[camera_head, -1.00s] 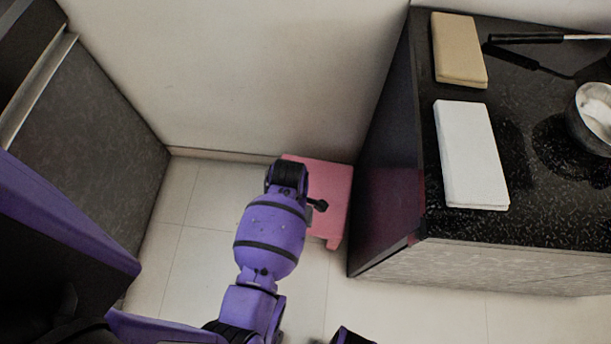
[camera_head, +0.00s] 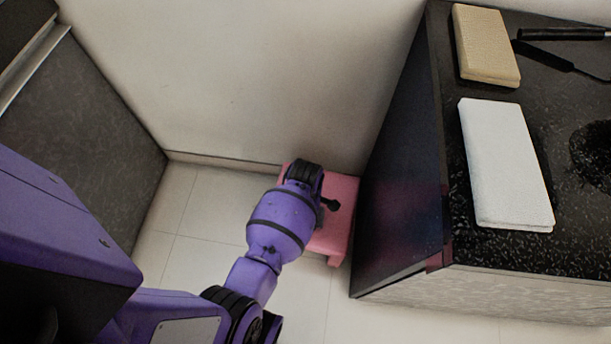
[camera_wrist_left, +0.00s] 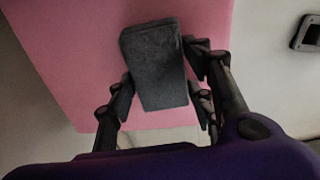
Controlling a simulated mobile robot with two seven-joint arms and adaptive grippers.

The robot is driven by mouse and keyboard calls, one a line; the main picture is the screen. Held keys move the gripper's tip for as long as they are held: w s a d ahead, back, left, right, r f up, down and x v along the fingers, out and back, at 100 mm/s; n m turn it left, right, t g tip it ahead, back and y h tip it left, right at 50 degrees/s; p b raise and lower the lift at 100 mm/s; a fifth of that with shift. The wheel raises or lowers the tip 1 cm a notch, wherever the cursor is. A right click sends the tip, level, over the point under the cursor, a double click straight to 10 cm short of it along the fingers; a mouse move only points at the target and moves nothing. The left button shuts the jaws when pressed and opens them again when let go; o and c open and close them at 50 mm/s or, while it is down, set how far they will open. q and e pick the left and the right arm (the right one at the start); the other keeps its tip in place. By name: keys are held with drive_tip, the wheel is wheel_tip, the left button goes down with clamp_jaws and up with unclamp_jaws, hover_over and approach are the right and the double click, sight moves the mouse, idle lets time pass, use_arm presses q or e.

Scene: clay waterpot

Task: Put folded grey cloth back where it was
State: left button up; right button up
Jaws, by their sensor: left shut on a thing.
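The folded grey cloth (camera_wrist_left: 155,65) is a dark, thick rectangular block in the left wrist view. My left gripper (camera_wrist_left: 165,95) is shut on it, with black fingers on both sides. Behind the cloth is the pink stool (camera_wrist_left: 75,60), which stands on the floor by the wall in the head view (camera_head: 342,192). In the head view my left arm reaches down over the stool, and the arm hides the cloth and most of the gripper. I cannot tell whether the cloth touches the stool. My right gripper is not in view.
The black speckled counter (camera_head: 495,245) stands right of the stool, with a white folded cloth (camera_head: 505,165), a beige folded cloth (camera_head: 485,45) and a black-handled utensil (camera_head: 560,35). A grey cabinet (camera_head: 80,140) is at the left. Tiled floor (camera_head: 205,230) lies between.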

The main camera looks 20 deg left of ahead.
use_arm(q)
drive_tip(key=o, duration=1)
wheel_tip(320, 180, up, 12)
drive_tip(key=p, duration=0.5)
